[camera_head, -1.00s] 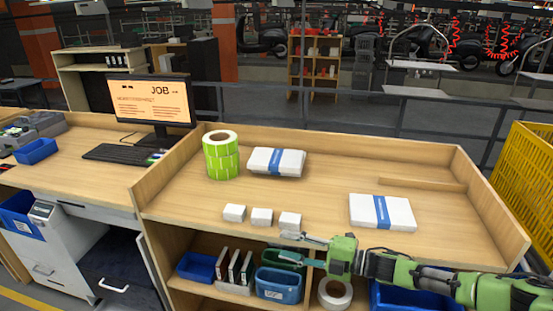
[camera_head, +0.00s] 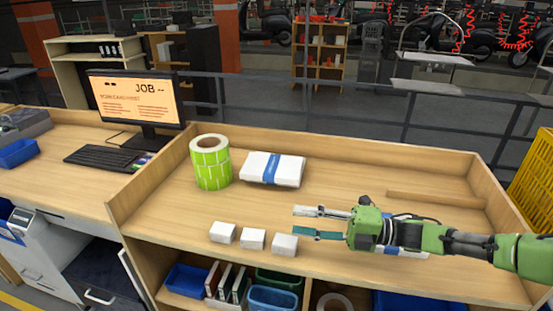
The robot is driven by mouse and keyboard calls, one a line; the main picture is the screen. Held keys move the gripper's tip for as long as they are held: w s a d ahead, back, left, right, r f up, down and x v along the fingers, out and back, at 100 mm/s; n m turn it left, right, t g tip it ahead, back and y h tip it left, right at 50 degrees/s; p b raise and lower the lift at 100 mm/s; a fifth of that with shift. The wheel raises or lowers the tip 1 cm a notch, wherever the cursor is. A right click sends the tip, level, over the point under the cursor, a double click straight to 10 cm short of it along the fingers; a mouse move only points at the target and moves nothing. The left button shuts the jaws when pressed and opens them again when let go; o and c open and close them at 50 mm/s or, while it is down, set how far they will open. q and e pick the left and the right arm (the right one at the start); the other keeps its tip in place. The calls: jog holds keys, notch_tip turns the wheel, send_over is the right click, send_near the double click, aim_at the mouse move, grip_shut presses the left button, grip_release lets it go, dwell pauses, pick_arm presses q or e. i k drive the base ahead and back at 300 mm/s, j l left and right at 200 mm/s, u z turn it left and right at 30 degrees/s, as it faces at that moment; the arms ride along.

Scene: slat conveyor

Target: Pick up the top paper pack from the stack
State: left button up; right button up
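A stack of white paper packs (camera_head: 258,169) with a blue band lies at the back of the wooden bench, right of the green label roll. The packs sit close together, so I cannot tell how many there are. Another white paper pack (camera_head: 415,254) is mostly hidden under my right arm. My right gripper (camera_head: 306,223) is open and empty, its fingers pointing left, over the bench in front and to the right of the stack, apart from it. My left gripper is not in view.
A green label roll (camera_head: 212,168) stands left of the stack. Small white boxes (camera_head: 253,238) line the front edge. The bench has a raised back rim (camera_head: 350,148). A monitor (camera_head: 137,102) stands on the left desk. A yellow crate (camera_head: 538,185) is at the right.

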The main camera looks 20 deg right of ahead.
aim_at(282, 169)
jog(key=i+l, duration=0.85)
